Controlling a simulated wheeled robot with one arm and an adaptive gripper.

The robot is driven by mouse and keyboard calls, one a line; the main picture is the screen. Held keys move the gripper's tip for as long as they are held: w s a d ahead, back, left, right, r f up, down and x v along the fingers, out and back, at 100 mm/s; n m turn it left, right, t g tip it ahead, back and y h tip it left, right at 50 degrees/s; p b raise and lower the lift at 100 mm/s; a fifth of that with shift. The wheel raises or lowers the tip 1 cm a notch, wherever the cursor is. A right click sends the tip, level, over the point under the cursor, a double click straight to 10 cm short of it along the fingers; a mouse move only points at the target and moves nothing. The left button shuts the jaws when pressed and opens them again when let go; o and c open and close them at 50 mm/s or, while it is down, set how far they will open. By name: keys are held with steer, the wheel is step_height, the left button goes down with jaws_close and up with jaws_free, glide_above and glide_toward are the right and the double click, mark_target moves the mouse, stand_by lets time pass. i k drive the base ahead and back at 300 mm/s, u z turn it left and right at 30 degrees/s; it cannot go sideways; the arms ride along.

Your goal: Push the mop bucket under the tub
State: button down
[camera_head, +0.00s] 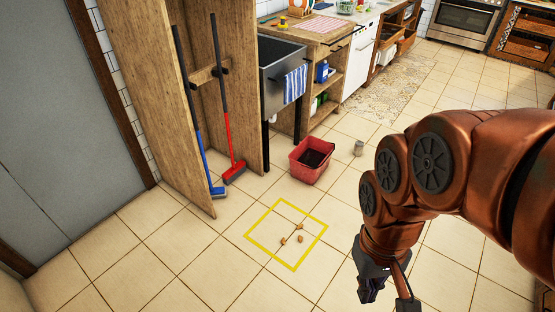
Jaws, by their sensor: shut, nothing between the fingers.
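The red mop bucket (311,160) stands upright on the tiled floor, in front of the tub and a little to its right. Its inside looks dark. The dark grey tub (285,72) stands on legs beside the wooden cabinet, with a blue-striped towel (295,84) over its front. The floor under the tub is partly visible between its legs. My gripper (372,292) is at the lower right, low over the floor, pointing down. It is shut and empty, well apart from the bucket, nearer to the camera.
A yellow square outline (262,262) on the floor holds several small brown bits (300,239). Blue (217,191) and red (234,171) brushes lean in the wooden cabinet (192,160). A patterned rug (390,88) lies behind.

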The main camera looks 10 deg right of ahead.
mark_target(310, 160)
steer(key=u, duration=0.8)
steer(key=i, duration=2.05)
steer(key=z, duration=2.2)
steer(key=i, duration=1.3)
steer(key=u, duration=1.75)
